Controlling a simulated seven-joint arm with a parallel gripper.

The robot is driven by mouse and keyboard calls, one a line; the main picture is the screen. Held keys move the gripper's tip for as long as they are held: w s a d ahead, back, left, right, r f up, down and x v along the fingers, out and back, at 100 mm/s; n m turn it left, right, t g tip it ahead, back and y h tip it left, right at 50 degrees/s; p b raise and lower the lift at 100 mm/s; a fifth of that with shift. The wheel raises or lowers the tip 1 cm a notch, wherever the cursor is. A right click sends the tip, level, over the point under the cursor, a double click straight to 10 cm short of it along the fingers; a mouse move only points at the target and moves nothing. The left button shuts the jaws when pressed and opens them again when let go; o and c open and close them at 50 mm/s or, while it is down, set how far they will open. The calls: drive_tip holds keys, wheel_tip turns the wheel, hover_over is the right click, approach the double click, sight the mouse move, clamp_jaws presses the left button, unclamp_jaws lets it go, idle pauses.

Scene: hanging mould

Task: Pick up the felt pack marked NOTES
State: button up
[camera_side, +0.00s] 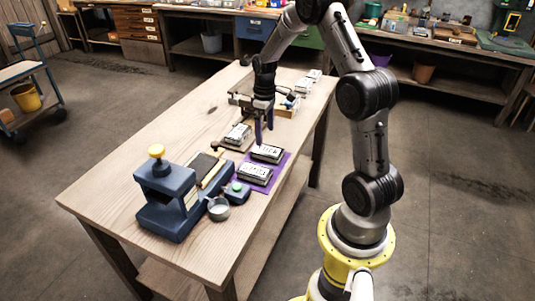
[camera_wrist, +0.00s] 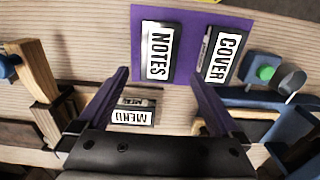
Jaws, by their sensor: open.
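The felt pack marked NOTES (camera_wrist: 158,52) lies flat on a purple mat (camera_wrist: 190,28) in the wrist view, a dark pack with a white label. It also shows in the side view (camera_side: 266,153), at the mat's end nearer my gripper (camera_side: 264,135). A similar pack marked COVER (camera_wrist: 224,55) lies beside it on the mat, to the right in the wrist view. My gripper (camera_wrist: 158,78) is open and empty. Its fingers point down above the table, with the NOTES pack ahead of them in the wrist view. Their height above the table is hard to tell.
A pack marked MENU (camera_wrist: 133,115) shows between my fingers, off the mat. A blue press with a yellow knob (camera_side: 157,152), a green-button box (camera_side: 237,189) and a small metal pan (camera_side: 219,209) stand near the mat. The table's front left is bare.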

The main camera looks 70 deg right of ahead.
sight(265, 149)
drive_tip(key=shift+d+f, duration=0.1)
drive_tip(key=shift+f, duration=3.25)
drive_tip(key=shift+c, duration=0.3)
drive_tip(key=c, duration=1.3)
drive_tip(key=shift+r, duration=0.1)
drive_tip(key=shift+c, duration=0.2)
